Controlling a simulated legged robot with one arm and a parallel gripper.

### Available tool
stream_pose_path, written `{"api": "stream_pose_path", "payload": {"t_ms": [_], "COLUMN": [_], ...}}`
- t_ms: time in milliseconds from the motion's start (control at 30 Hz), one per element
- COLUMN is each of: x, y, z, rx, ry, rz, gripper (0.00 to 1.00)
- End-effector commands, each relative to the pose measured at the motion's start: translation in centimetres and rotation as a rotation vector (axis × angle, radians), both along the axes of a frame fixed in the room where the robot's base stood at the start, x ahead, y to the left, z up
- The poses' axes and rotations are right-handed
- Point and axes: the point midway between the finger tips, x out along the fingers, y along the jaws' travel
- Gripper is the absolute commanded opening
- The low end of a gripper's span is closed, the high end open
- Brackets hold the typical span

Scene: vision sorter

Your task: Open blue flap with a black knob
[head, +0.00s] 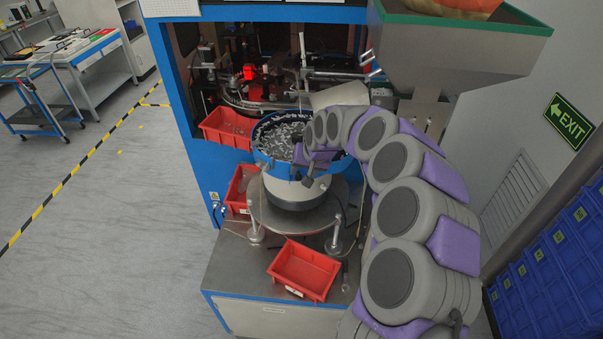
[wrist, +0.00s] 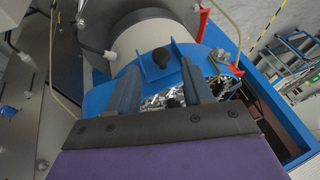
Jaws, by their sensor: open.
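In the wrist view, the blue flap (wrist: 153,72) lies at the rim of a blue bowl feeder full of shiny metal parts. A black knob (wrist: 161,57) sits on it. My gripper (wrist: 159,68) is open and empty, with one finger on each side of the knob in the picture; I cannot tell whether they touch it. A second dark piece (wrist: 172,103) shows between the fingers, nearer the palm. In the head view, my gripper (head: 309,182) is at the front right of the bowl (head: 271,166); the flap is hard to make out there.
A red tray (head: 304,270) sits on the metal bench in front of the bowl, and other red bins (head: 228,129) stand left of it. A grey hopper (head: 460,45) hangs above my arm. Blue crates (head: 550,275) are stacked at right.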

Motion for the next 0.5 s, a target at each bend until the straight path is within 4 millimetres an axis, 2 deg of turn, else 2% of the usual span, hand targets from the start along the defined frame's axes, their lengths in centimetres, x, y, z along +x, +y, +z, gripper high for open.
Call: {"api": "stream_pose_path", "payload": {"t_ms": [100,200,500], "x": [0.6,1.0,1.4], "y": [0.5,0.6,0.3], "z": [-1.7,-2.4,-3.2], "rx": [0.001,0.001,0.006], "ry": [0.002,-0.002,-0.004], "rz": [-0.002,-0.001,-0.003], "gripper": [0.50,0.50,0.50]}}
